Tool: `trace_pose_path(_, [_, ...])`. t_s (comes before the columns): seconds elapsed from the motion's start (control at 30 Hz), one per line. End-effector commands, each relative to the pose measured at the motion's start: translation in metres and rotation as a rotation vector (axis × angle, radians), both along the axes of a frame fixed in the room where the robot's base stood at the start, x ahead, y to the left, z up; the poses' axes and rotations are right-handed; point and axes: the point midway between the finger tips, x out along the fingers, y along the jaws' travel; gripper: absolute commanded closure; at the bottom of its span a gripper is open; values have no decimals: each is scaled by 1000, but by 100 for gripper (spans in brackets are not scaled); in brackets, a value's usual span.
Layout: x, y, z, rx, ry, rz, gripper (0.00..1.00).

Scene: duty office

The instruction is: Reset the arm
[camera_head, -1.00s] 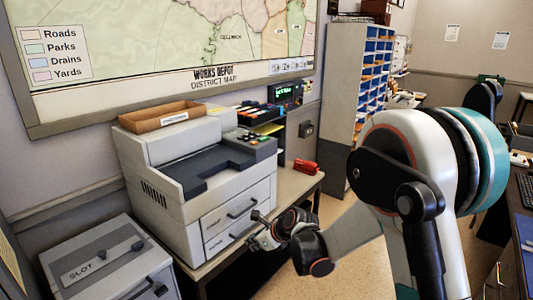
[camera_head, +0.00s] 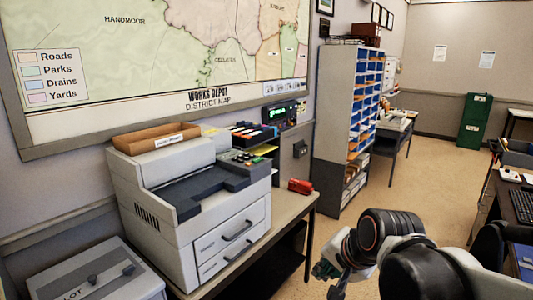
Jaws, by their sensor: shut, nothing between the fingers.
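My gripper (camera_head: 328,270) is low in the picture, right of the printer table and in front of its right end. It looks shut and holds nothing. It is small and partly covered by my own wrist, so the fingertips are hard to make out. My arm comes in from the bottom right and is folded low.
A large grey printer (camera_head: 190,210) stands on a table (camera_head: 290,211) at left, with a red stapler (camera_head: 300,186) beside it. A grey slot box (camera_head: 100,272) is at bottom left. A pigeonhole shelf (camera_head: 337,120) stands behind. A desk is at right; open floor (camera_head: 430,190) lies between.

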Motion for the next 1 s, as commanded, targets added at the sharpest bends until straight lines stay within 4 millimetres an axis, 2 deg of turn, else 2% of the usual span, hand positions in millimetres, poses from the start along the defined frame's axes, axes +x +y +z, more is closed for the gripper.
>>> trace_pose_path(0.03, [-16, -8, 2, -54, -15, 46, 100])
trace_pose_path(0.3, [-84, -48, 3, -371, -74, 325, 100])
trace_pose_path(0.5, [-117, -65, -3, -540, -88, 480, 100])
trace_pose_path(0.67, [-127, -71, -5, -596, -90, 533, 100])
trace_pose_path(1.0, [-127, -72, -5, -602, -90, 539, 100])
